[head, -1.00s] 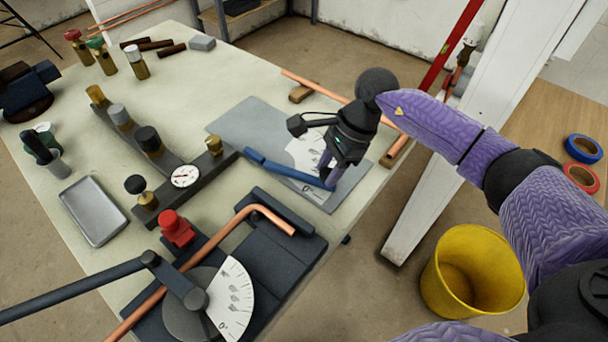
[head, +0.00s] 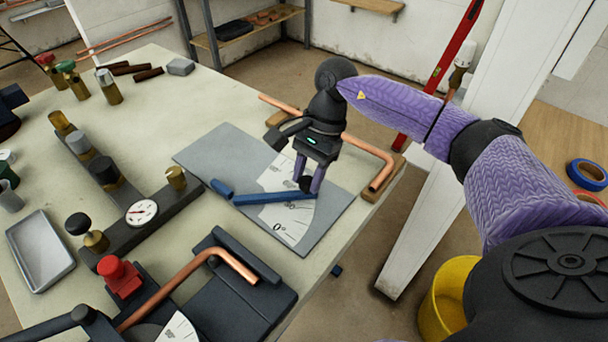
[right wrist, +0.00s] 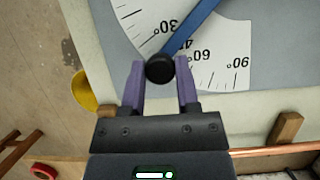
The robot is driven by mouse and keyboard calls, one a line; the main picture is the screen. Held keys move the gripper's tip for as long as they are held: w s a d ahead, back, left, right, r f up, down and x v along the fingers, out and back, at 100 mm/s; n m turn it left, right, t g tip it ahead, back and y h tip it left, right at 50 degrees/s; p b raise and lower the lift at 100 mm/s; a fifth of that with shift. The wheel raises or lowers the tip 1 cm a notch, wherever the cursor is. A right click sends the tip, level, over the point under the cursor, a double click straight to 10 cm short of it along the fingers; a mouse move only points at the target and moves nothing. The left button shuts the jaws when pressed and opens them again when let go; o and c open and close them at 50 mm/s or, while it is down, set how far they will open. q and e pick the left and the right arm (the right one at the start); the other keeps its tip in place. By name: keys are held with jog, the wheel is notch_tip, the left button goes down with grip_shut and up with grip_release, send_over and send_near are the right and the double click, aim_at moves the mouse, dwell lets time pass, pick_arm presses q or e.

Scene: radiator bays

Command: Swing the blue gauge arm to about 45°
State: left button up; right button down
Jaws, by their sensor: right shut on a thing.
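The blue gauge arm (head: 272,198) lies over a white dial scale (head: 290,222) on a grey plate (head: 215,155). In the right wrist view the blue arm (right wrist: 195,25) crosses the scale between the 30° and 60° figures and partly covers the 45 figure. A black knob (right wrist: 160,69) is at its outer end. My right gripper (head: 308,186) comes down from above at that end; its purple fingers (right wrist: 162,75) stand either side of the knob, shut on it. My left gripper is not in view.
A copper pipe (head: 368,153) on wooden blocks runs behind the plate. A pipe bender (head: 225,290) with a bent copper pipe is in front. A dark manifold with a pressure gauge (head: 141,212) is left. A yellow bucket (head: 447,295) stands on the floor.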

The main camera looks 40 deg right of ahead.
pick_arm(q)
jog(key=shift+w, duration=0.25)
pick_arm(e)
jog(key=shift+c, duration=1.8)
grip_release()
jog(key=shift+d+r, duration=0.1)
jog(key=shift+r, duration=0.15)
pick_arm(q)
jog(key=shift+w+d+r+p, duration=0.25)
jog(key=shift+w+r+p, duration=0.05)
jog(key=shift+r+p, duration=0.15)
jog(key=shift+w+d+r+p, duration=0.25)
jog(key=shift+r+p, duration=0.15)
jog(key=shift+p, duration=0.05)
pick_arm(e)
jog(key=v, duration=0.9)
jog(key=shift+r, duration=0.15)
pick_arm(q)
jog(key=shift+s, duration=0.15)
